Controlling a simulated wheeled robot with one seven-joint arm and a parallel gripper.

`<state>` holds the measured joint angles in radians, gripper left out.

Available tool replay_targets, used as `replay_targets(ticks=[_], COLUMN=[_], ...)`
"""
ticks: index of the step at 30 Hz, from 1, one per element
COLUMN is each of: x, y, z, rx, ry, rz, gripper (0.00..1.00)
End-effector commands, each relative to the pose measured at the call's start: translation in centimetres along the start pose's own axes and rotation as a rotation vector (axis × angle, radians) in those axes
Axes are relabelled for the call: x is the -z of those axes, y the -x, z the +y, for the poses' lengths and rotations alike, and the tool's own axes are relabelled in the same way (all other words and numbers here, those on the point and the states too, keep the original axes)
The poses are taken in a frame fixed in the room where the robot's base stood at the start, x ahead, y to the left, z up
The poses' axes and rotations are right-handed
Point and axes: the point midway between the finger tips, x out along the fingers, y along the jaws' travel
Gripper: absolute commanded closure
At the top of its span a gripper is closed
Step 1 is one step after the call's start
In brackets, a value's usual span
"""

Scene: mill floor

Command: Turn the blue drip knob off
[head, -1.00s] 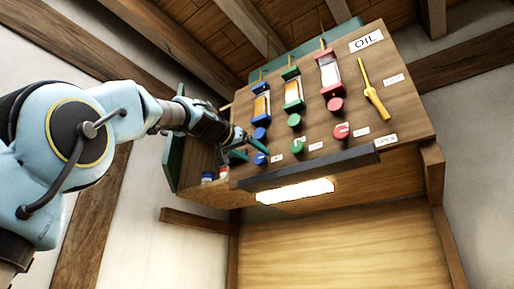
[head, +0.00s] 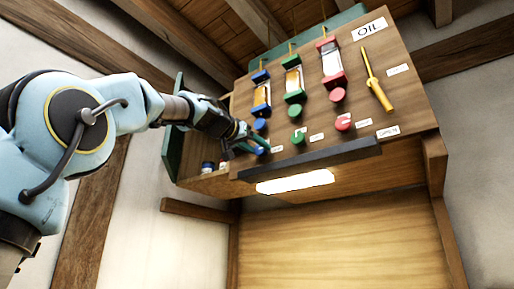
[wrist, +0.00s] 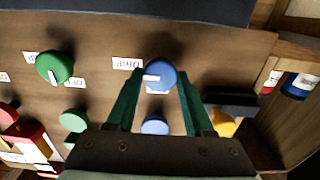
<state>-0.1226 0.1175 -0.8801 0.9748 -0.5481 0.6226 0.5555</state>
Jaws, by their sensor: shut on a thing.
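The blue drip knob (wrist: 160,74) is a round cap at the lower left of the wooden oil panel in the head view (head: 260,150). My gripper (wrist: 159,79) has its two green fingers on either side of this knob, shut on it. The knob's white mark points left, towards a DRIP label (wrist: 127,63) in the wrist view. Another small label (wrist: 158,91) is partly hidden just below the knob. A second blue knob (wrist: 154,126) sits between the fingers, nearer the palm.
Green knobs (head: 298,138) and red knobs (head: 343,122) stand to the right in the head view, with a yellow lever (head: 377,82) beyond. A dark rail (head: 310,160) runs along the panel's lower edge. Small jars (head: 207,166) stand at the left side.

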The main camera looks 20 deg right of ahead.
Motion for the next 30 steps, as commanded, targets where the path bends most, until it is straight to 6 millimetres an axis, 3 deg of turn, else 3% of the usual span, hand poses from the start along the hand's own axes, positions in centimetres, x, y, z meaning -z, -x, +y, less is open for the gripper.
replay_targets(ticks=[1, 8, 20, 30], x=[0.01, 0.02, -0.03, -0.06], y=[0.01, 0.01, -0.01, -0.03], z=[0.01, 0.02, 0.02, 0.01], rx=[0.000, 0.000, -0.001, -0.002], ry=[0.000, 0.000, 0.062, 0.316], rz=[0.000, 0.000, 0.000, -0.001], gripper=[0.73, 0.99, 1.00, 1.00])
